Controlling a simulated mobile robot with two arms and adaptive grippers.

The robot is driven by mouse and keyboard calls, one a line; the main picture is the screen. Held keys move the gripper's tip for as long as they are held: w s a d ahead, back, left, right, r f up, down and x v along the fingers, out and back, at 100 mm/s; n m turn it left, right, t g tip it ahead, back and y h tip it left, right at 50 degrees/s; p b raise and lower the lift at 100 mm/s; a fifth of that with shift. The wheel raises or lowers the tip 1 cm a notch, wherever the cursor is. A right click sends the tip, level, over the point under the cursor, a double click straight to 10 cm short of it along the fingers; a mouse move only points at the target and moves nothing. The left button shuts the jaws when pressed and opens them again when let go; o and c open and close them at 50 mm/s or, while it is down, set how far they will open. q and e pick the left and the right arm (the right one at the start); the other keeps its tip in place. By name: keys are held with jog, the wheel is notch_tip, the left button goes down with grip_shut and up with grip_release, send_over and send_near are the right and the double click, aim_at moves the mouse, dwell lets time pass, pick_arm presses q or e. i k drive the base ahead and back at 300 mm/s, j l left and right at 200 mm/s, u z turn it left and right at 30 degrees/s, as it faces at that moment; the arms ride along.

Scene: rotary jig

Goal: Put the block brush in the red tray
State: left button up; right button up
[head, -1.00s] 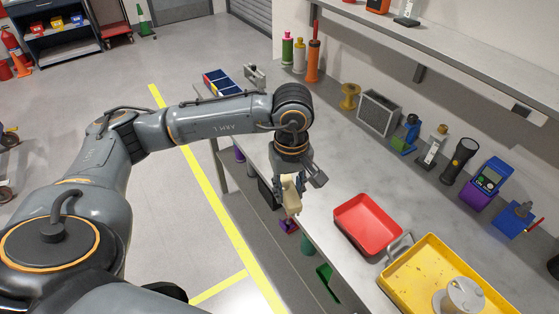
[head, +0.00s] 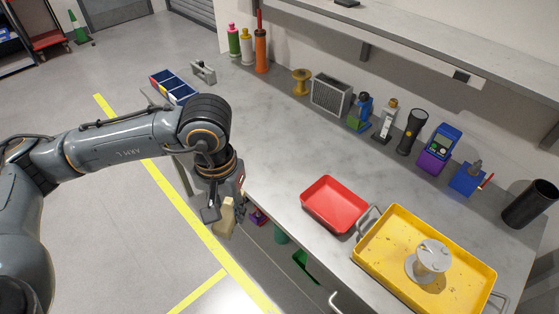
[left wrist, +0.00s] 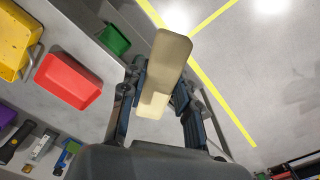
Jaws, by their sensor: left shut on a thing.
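My left gripper (head: 226,203) is shut on the block brush (head: 227,217), a pale cream block. It holds the brush in the air, just off the front edge of the workbench, left of the red tray. In the left wrist view the brush (left wrist: 168,55) sticks out between the two fingers (left wrist: 160,95). The red tray (head: 334,204) lies on the bench and looks empty; it also shows in the left wrist view (left wrist: 68,80). My right gripper is not in view.
A yellow tray (head: 375,262) with a grey spool-like part (head: 430,260) stands right of the red tray. Several items, including a black flashlight (head: 411,132) and a grey vent box (head: 331,95), line the back. The bench (head: 270,150) left of the red tray is clear.

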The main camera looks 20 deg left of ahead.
aim_at(324, 201)
jog(key=i+j, duration=0.1)
jog(key=j, duration=0.3)
jog(key=i+j, duration=0.1)
jog(key=j, duration=0.3)
jog(key=i+j, duration=0.15)
jog(key=j, duration=0.25)
jog(key=j+z, duration=0.15)
jog(key=z, duration=1.45)
